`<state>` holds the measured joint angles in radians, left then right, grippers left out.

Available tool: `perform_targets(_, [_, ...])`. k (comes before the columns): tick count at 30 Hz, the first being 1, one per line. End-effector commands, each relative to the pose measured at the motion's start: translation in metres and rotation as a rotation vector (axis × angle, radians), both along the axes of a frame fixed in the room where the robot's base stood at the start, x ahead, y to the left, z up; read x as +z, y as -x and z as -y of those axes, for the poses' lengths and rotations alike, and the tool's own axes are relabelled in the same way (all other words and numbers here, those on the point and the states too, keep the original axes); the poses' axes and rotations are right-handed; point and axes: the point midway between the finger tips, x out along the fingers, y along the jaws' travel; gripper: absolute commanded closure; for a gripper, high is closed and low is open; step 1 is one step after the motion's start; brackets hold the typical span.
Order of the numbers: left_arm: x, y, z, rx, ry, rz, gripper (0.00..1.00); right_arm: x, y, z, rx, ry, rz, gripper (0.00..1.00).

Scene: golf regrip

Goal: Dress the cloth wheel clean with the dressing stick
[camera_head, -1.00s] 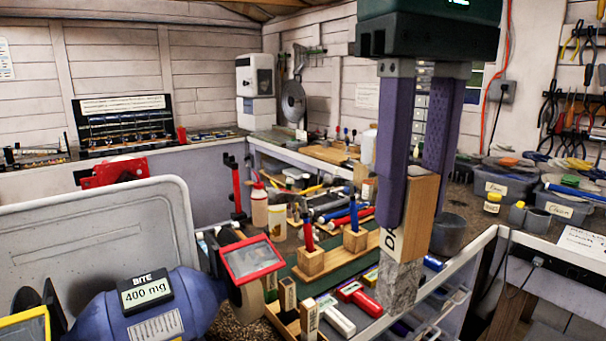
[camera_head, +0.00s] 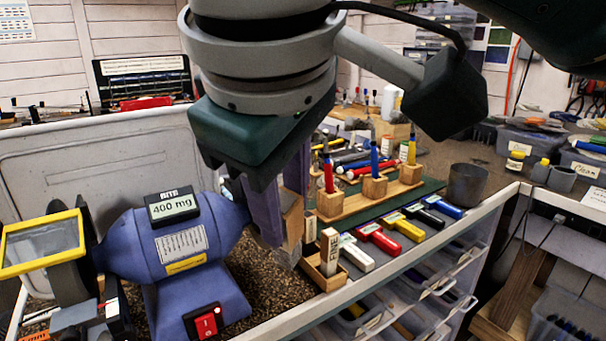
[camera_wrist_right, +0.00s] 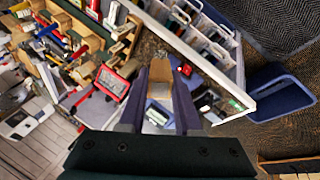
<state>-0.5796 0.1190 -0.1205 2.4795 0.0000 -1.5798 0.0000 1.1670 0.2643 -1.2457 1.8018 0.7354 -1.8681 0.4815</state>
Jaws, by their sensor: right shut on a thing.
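My right gripper (camera_head: 280,218) is shut on the dressing stick (camera_head: 291,218), a wooden block with a rough grey end pointing down. The gripper and the stick's wood also show in the right wrist view, the gripper here (camera_wrist_right: 160,97) and the stick here (camera_wrist_right: 160,71). The stick is at the right end of the blue bench grinder (camera_head: 170,240). The cloth wheel at that end is hidden behind my gripper, so I cannot tell whether the stick touches it. My left gripper is not in view.
A small wooden holder (camera_head: 335,284) with a block marked FINE stands just right of the stick. Several coloured-handled tools lie behind it, beside wooden stands on a green strip. A grey tray-like panel (camera_head: 105,150) stands behind the grinder. A red switch (camera_head: 206,321) is in front.

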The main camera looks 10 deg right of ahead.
Motion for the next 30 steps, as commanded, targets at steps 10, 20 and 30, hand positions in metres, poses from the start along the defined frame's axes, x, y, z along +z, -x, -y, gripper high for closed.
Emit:
perform_targets(10, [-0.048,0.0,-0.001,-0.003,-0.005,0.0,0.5,-0.064,-0.03,-0.005,0.477,-0.004,0.403,1.0])
perform_targets(20, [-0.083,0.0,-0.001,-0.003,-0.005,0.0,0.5,-0.115,-0.037,0.034,0.612,-0.059,0.699,1.0])
perform_targets(30, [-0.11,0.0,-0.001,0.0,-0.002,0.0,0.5,-0.156,-0.018,0.088,0.563,-0.051,0.918,1.0])
